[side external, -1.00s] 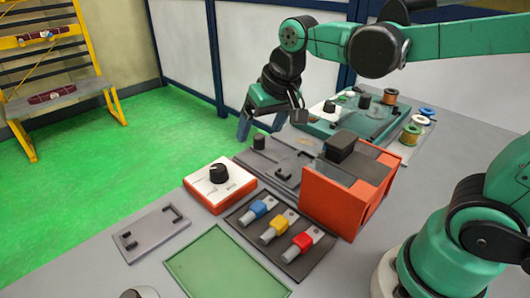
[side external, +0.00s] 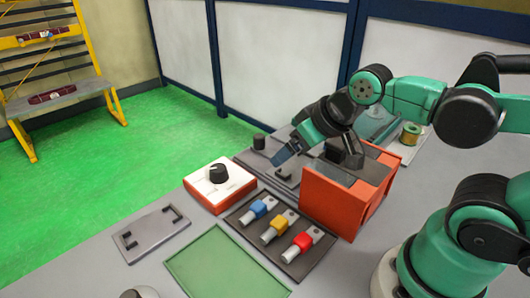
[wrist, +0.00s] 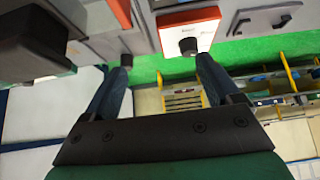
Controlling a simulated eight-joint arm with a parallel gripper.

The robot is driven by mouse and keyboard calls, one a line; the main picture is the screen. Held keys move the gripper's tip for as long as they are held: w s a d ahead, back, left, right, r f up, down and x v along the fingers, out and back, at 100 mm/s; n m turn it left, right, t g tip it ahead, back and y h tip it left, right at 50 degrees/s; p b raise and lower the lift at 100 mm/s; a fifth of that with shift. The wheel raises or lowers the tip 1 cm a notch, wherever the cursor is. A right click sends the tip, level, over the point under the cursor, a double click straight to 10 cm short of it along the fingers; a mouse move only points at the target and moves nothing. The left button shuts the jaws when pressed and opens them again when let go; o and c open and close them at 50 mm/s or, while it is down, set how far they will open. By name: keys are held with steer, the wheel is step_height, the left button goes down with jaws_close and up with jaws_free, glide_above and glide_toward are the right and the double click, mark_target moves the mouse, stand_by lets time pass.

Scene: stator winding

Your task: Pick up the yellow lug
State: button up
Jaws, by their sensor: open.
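The yellow lug (side external: 275,229) lies in the middle slot of a dark tray (side external: 238,217), between a blue lug (side external: 258,208) and a red lug (side external: 300,245). My gripper (side external: 280,153) is open and empty, above and behind the tray near the orange machine's left side. It is apart from the lugs. In the wrist view, my two blue fingers (wrist: 160,70) are spread wide with nothing between them. I cannot make out the yellow lug in the wrist view.
An orange machine (side external: 325,202) stands right of the tray. A white and orange knob box (side external: 220,190) stands at its left and shows in the wrist view (wrist: 188,28). A green mat (side external: 222,265) and a grey plate (side external: 150,237) lie in front and to the left.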

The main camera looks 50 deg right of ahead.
stand_by(0.4)
steer(key=shift+o, duration=1.3)
steer(key=shift+r, duration=0.1)
step_height(320, 180, up, 5)
steer(key=g, duration=0.7)
glide_above(274, 228)
steer(key=shift+n, duration=0.3)
step_height(274, 228, down, 11)
steer(key=shift+w+f, duration=0.1)
steer(key=shift+f, duration=3.3)
